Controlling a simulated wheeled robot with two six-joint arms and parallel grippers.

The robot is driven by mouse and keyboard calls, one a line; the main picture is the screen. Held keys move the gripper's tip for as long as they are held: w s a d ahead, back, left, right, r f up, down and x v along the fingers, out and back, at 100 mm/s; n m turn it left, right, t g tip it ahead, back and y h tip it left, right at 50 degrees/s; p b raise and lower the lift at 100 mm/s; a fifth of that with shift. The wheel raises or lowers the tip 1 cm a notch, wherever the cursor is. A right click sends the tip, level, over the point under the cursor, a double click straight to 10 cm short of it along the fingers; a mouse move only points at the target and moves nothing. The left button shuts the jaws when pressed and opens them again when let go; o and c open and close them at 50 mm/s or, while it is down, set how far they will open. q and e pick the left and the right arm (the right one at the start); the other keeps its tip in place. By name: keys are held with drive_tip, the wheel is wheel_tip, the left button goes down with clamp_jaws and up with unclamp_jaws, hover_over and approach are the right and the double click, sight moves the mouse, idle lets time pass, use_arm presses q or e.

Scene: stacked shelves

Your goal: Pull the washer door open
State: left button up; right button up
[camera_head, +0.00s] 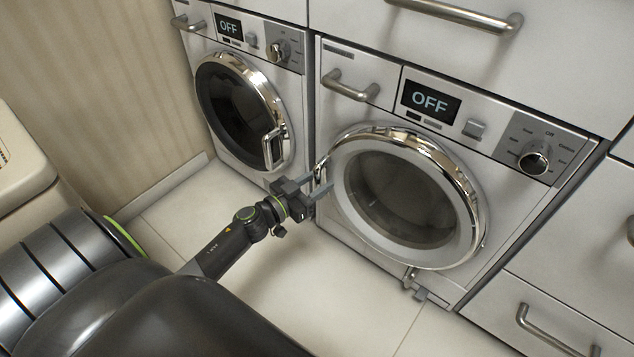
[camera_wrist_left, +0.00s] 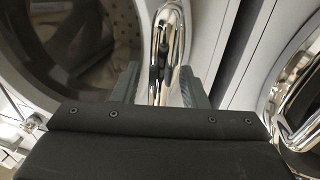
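Two front-loading machines stand side by side, and both displays read OFF. The right machine's round door (camera_head: 400,200) has a chrome rim and a see-through window, and looks shut. Its chrome loop handle (camera_head: 321,167) is on the door's left edge. My left gripper (camera_head: 320,185) is at this handle with its fingers apart. In the left wrist view, the handle (camera_wrist_left: 165,40) stands between the two fingers of the left gripper (camera_wrist_left: 163,88); I cannot tell whether they touch it. My right gripper is out of view.
The left machine's dark door (camera_head: 240,110) is shut, with a chrome handle (camera_head: 272,148) near my left gripper. A drawer handle (camera_head: 455,14) juts out above the right machine. Light tiled floor (camera_head: 290,275) lies clear in front.

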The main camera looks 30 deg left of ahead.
use_arm(q)
drive_tip(key=shift+w, duration=0.1)
clamp_jaws()
idle(0.4)
